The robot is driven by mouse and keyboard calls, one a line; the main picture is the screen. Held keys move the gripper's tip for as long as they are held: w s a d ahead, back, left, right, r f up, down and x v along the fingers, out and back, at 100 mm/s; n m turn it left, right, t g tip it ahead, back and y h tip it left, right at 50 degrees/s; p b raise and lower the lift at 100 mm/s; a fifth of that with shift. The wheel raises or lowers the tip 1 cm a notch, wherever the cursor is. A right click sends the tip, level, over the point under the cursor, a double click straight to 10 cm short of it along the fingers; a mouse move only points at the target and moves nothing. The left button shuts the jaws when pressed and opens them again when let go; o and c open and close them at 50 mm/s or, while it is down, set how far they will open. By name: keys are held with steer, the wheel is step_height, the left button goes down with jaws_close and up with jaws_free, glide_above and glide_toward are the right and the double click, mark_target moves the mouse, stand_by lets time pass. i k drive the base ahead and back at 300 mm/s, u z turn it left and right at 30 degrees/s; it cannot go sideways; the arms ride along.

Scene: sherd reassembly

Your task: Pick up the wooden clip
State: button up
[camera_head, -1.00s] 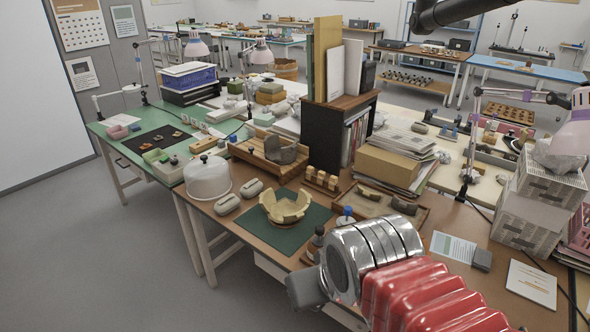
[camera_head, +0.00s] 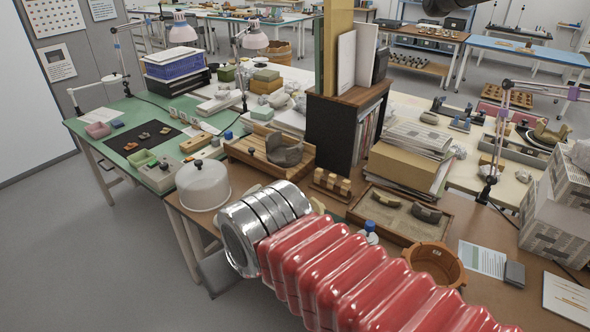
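Several small light wooden blocks (camera_head: 331,181) stand in a dark wooden rack on the brown table, in front of the black bookcase. They look like wooden clips, but they are too small to be sure. My red ribbed arm with its silver wrist rings crosses the front of the table. The wrist end is at the front left, left of and nearer than the rack. My gripper's fingers do not show behind the wrist, so I cannot see whether they are open or hold anything. The green mat and the pale broken bowl are almost wholly hidden behind my arm.
A glass dome (camera_head: 203,185) stands left of my wrist. A wooden cradle with a grey sherd (camera_head: 285,152) is behind it. A sherd tray (camera_head: 400,232) and an orange-brown pot (camera_head: 436,262) lie right of the rack. The bookcase (camera_head: 341,125) rises behind the rack.

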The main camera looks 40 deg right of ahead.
mark_target(319, 175)
steer(key=i, duration=1.1)
steer(key=z, duration=0.3)
